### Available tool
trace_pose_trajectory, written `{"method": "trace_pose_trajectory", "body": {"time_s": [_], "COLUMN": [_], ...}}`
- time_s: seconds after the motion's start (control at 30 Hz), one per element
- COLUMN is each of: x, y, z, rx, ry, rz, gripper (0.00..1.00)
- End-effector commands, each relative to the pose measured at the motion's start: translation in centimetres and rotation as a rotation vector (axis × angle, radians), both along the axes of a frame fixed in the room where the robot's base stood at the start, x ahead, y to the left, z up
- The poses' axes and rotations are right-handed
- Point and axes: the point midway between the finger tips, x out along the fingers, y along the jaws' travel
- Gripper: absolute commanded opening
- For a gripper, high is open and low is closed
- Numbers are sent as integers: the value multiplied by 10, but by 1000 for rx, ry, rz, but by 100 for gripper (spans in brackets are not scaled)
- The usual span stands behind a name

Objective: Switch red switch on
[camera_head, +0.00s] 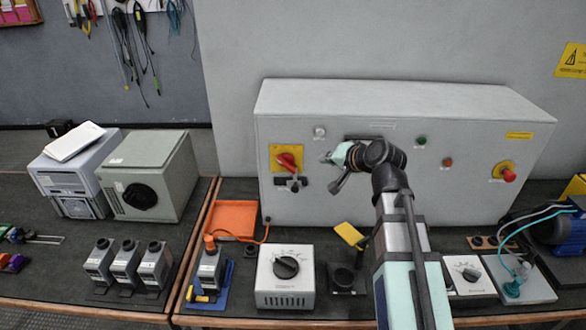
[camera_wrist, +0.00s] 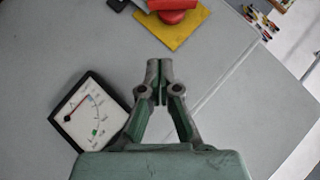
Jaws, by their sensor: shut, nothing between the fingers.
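The red switch (camera_head: 288,163) is a red rotary handle on a yellow plate at the left of the grey cabinet's front. Dark grey parts sit just below its handle. In the wrist view a red part (camera_wrist: 176,14) on a yellow plate, apparently this switch, shows at the top, cut by the frame edge. My gripper (camera_head: 327,158) is in front of the cabinet, to the right of the switch and apart from it. In the wrist view my gripper (camera_wrist: 158,68) is shut and empty, its fingertips pointing towards the yellow plate with a gap between.
The grey cabinet (camera_head: 300,110) carries a dial meter (camera_wrist: 88,113), a green button (camera_head: 421,141), a red button (camera_head: 448,162) and a red mushroom button (camera_head: 508,174) on yellow. A knob box (camera_head: 287,290) and an orange tray (camera_head: 234,218) stand on the bench below.

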Motion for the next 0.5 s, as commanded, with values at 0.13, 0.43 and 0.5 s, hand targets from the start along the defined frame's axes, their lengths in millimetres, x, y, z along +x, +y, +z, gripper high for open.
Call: {"method": "trace_pose_trajectory", "body": {"time_s": [0.13,0.43,0.5], "x": [0,5,9], "y": [0,3,7], "z": [-1,-4,-6], "rx": [-1,-2,-3], "ry": [1,2,4], "rz": [1,2,2], "gripper": [0,0,0]}}
